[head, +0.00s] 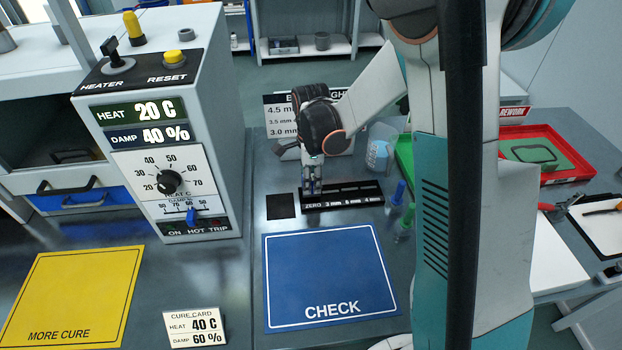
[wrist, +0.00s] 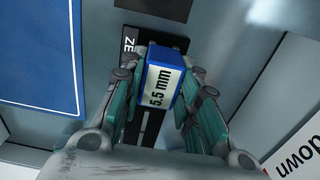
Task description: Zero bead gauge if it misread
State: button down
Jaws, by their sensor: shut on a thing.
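The bead gauge (wrist: 160,92) is a blue block with a white display reading 5.5 mm, seen in the wrist view. My gripper (wrist: 158,90) is shut on it, with a finger at either side. In the head view my gripper (head: 312,188) points down at the ZERO end of the black check strip (head: 345,202). The gauge is mostly hidden there by the fingers. The strip carries the labels ZERO, 3 mm, 6 mm and 4 mm, and shows behind the gauge in the wrist view (wrist: 150,128). I cannot tell whether the gauge touches the strip.
A blue CHECK mat (head: 330,280) lies in front of the strip. A black square (head: 281,206) is left of it. Blue and green pens (head: 399,192) stand at right. The heater box (head: 165,130) stands left. A red REWORK tray (head: 572,178) is far right.

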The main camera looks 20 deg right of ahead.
jog(key=shift+f+b, duration=0.45)
dwell(1.6)
jog(key=shift+r, duration=0.1)
jog(key=shift+r+p, duration=2.7)
jog(key=shift+r, duration=1.25)
